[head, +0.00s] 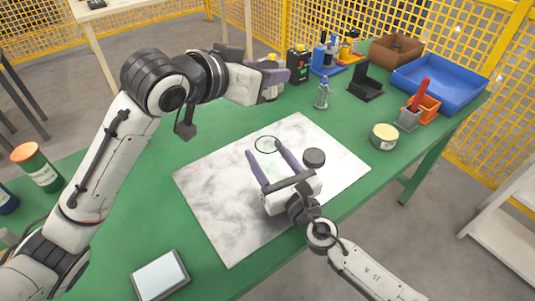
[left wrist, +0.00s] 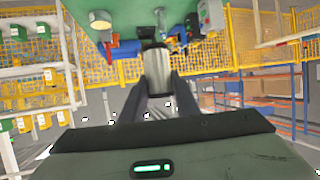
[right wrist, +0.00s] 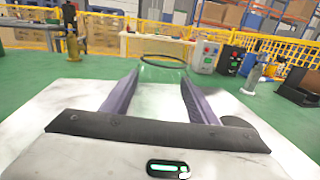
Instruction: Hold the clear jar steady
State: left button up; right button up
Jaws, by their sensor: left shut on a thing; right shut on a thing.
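The clear jar (head: 268,162) stands open on the marbled white mat (head: 215,190), with its round rim uppermost. My right gripper (head: 270,160) is shut around its sides, one finger on each side. In the right wrist view the jar (right wrist: 160,90) is see-through between the two fingers. A round black lid (head: 314,157) lies on the mat just right of the jar. My left gripper (head: 274,78) is raised beyond the mat, shut on a grey cylinder (left wrist: 157,68). The fingers partly hide this cylinder.
Behind are a small silver bottle (head: 322,95), a black stand (head: 367,88), a blue tray (head: 440,85) and a brown box (head: 396,50). A round tin (head: 384,137) stands right of the mat. A tablet (head: 160,275) lies at front left. The mat's left part is clear.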

pick_arm(q)
notch_tip(320, 180, down, 10)
jog(key=shift+f, duration=0.25)
dwell(1.0)
jog(key=o, duration=1.1)
jog(key=v, duration=1.2)
jog(key=shift+f, duration=0.1)
pick_arm(e)
jog(key=o, duration=1.2)
